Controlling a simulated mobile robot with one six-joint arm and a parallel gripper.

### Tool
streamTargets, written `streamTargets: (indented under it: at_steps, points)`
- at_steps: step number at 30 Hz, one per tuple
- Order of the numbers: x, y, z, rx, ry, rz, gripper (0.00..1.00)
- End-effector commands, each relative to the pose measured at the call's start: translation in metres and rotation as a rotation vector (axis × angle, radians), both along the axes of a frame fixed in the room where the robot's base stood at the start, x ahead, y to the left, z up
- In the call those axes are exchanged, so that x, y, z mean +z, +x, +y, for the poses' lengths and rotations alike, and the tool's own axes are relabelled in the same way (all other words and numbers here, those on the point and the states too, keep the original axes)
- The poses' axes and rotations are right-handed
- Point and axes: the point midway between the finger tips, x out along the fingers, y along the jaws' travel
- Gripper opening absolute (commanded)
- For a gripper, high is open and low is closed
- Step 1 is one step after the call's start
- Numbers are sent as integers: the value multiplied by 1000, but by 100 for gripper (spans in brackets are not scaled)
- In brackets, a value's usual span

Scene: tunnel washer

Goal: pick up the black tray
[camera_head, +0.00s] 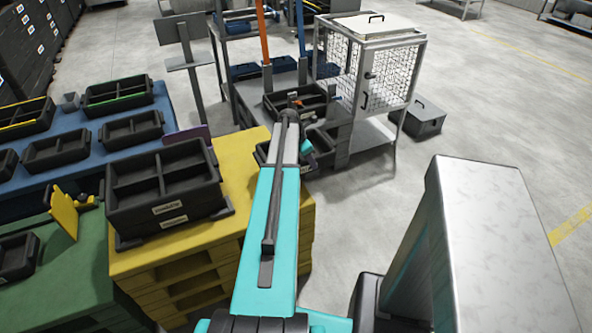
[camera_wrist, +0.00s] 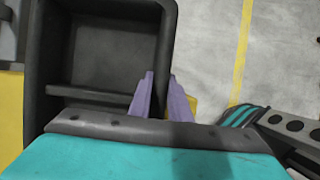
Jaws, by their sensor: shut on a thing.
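The black tray (camera_wrist: 40,60) fills the left of the wrist view. It has a dark divider across it and raised walls. My gripper (camera_wrist: 160,76) has two purple fingers, one on each side of the tray's right wall, shut on that wall. In the head view, a black tray (camera_head: 322,142) shows at the end of my arm, partly hidden behind it. The fingers are hidden there. I cannot tell whether the tray is lifted or resting on what is below.
A yellow pallet stack (camera_head: 240,235) carries a stacked black divided tray (camera_head: 165,190) left of my arm. A blue table (camera_head: 75,150) with several black trays stands farther left. A wire cage (camera_head: 375,75) stands behind. Grey floor is open at right.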

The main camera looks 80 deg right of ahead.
Motion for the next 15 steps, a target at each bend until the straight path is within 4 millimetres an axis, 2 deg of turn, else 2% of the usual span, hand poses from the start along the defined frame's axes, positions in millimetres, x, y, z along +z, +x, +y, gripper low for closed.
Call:
streamTargets:
  at_steps: [1, 6, 15]
  points:
    - [-1, -8, -9, -3, -3, -1, 0]
    - [-1, -29, -26, -2, -2, -1, 0]
    - [0, -44, -37, -1, -2, 0, 0]
